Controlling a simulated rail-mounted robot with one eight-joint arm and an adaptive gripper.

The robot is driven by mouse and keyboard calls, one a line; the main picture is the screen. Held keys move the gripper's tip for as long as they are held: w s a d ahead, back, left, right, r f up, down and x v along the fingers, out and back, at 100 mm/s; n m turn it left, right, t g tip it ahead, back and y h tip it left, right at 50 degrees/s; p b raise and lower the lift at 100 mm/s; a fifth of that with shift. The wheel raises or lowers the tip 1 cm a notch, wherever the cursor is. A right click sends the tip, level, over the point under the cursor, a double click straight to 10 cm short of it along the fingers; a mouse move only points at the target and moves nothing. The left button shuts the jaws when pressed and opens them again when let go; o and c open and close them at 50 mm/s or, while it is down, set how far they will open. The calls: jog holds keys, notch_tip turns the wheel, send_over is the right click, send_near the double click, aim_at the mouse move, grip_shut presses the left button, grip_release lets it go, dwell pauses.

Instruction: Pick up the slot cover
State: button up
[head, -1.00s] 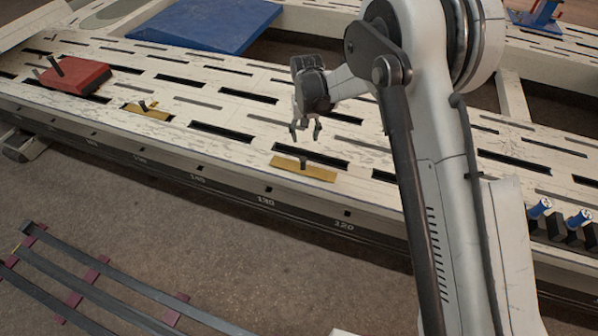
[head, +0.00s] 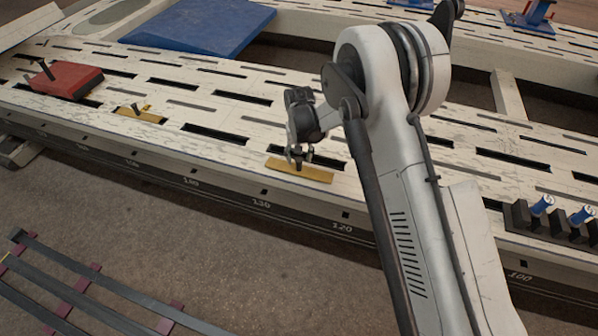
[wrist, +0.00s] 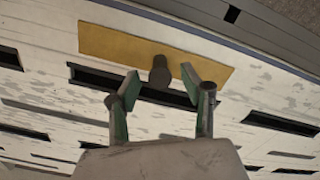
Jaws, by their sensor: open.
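A yellow slot cover (head: 316,175) with a dark upright knob lies on the pale slotted bench near its front edge. It also shows in the wrist view (wrist: 110,42), beside a dark slot. My gripper (head: 299,160) is over this cover, pointing down, open and empty. In the wrist view the knob (wrist: 160,68) shows between the two fingertips, with a gap on each side. I cannot tell how far the tips have come down around it. A second yellow cover (head: 148,117) with a knob lies farther left along the bench.
A red block (head: 66,81) with a dark handle sits at the bench's left. A blue wedge-shaped plate (head: 200,27) lies behind. A black rack (head: 520,214) with blue-topped pieces is at right. Dark strips (head: 85,290) lie at lower left.

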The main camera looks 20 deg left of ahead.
aim_at(299, 159)
notch_tip(299, 159, down, 4)
jog(key=shift+r+b, duration=0.2)
jog(key=shift+b, duration=0.4)
jog(key=shift+c, duration=0.5)
grip_shut()
